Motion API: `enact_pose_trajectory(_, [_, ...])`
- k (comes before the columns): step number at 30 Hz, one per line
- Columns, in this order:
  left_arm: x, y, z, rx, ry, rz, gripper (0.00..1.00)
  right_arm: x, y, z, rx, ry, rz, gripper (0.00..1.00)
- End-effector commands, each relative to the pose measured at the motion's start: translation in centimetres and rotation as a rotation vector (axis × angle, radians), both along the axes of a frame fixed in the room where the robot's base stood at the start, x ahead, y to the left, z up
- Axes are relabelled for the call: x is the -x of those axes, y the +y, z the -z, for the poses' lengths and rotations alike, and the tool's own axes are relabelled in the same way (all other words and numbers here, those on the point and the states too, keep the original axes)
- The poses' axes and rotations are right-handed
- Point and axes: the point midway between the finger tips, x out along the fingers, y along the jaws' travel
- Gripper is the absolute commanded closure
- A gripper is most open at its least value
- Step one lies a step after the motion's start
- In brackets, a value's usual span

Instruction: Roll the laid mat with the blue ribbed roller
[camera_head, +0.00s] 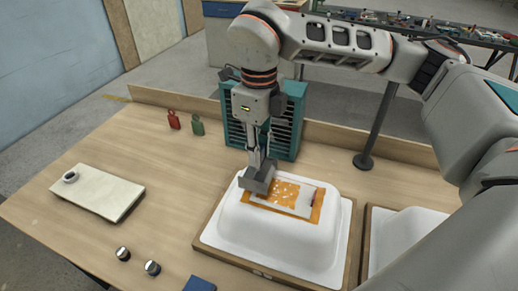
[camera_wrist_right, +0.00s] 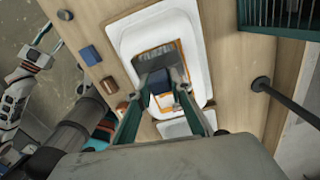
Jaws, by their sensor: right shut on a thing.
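The white bathtub shell (camera_head: 300,240) lies bottom up in a wooden frame, and also shows in the right wrist view (camera_wrist_right: 128,38). The laid mat (camera_head: 285,191) is orange with white patches on its flat top; its edge shows in the right wrist view (camera_wrist_right: 143,53). My right gripper (camera_head: 262,163) is shut on a tool with a grey head (camera_head: 258,179), over the mat's left end. The tool's blue part (camera_wrist_right: 163,100) is between the fingertips. Contact and ribs cannot be made out. Part of my left arm (camera_wrist_right: 36,60) shows; its jaws are unclear.
A teal slatted crate (camera_head: 290,125) stands close behind the shell. A black post (camera_head: 376,125) rises behind right. A second shell (camera_head: 410,235) is at right. A white board (camera_head: 97,191), dark cylinders (camera_head: 152,268) and a blue block (camera_head: 199,284) lie left and front. The left middle is clear.

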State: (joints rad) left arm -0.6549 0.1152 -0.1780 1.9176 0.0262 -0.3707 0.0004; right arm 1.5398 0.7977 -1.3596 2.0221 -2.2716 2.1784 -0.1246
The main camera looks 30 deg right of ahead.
Motion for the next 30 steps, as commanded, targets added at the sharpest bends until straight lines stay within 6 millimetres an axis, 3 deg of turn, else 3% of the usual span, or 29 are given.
enact_pose_trajectory(30, [0.0, 0.4, 1.4, -0.01, -0.001, 0.007, 0.63, 0.0, 0.0, 1.9, 0.0, 0.0, 0.0, 0.97])
